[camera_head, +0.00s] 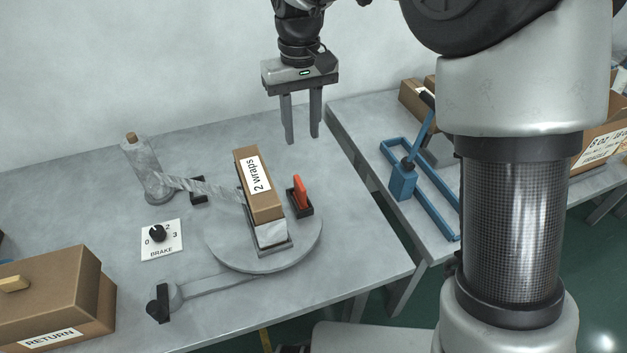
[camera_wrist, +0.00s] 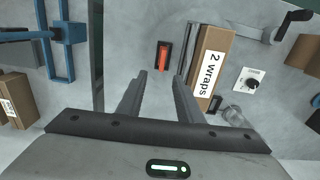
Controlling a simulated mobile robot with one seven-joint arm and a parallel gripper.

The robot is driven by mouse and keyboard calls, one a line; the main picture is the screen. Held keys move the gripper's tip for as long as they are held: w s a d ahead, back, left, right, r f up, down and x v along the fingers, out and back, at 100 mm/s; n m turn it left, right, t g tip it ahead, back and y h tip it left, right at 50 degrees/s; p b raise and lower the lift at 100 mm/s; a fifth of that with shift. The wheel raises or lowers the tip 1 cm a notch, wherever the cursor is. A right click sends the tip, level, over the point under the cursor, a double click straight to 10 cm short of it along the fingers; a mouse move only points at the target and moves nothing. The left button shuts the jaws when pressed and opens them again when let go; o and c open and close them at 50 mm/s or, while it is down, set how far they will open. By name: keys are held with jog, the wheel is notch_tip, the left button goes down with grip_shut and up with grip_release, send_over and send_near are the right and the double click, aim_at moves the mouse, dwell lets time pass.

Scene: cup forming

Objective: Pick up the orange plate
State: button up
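The orange plate (camera_head: 299,192) stands upright in a small dark holder (camera_head: 304,209) on a round grey turntable (camera_head: 218,250), just right of a brown box labelled "2 wraps" (camera_head: 246,163). In the wrist view the orange plate (camera_wrist: 162,58) shows just beyond my fingertips, left of the box (camera_wrist: 205,85). My gripper (camera_head: 302,138) is open and empty, pointing down, above and behind the plate in the head view. Its fingers (camera_wrist: 159,77) are apart with nothing between them. The plate's lower end is hidden in the holder.
A clear film strip (camera_head: 205,186) runs from a roll post (camera_head: 146,170) to the box. A brake dial (camera_head: 161,239), a crank arm (camera_head: 220,285) and a RETURN box (camera_head: 50,300) lie left and front. A blue frame tool (camera_head: 403,182) stands on the right table.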

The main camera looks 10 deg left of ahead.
aim_at(300, 182)
notch_tip(300, 182, down, 12)
jog(key=shift+a+f+b, duration=0.15)
jog(key=shift+f+b, duration=0.1)
jog(key=shift+b, duration=0.4)
jog(key=f, duration=0.5)
jog(key=shift+a, duration=0.3)
jog(key=shift+c, duration=0.5)
jog(key=shift+w, duration=0.1)
grip_shut()
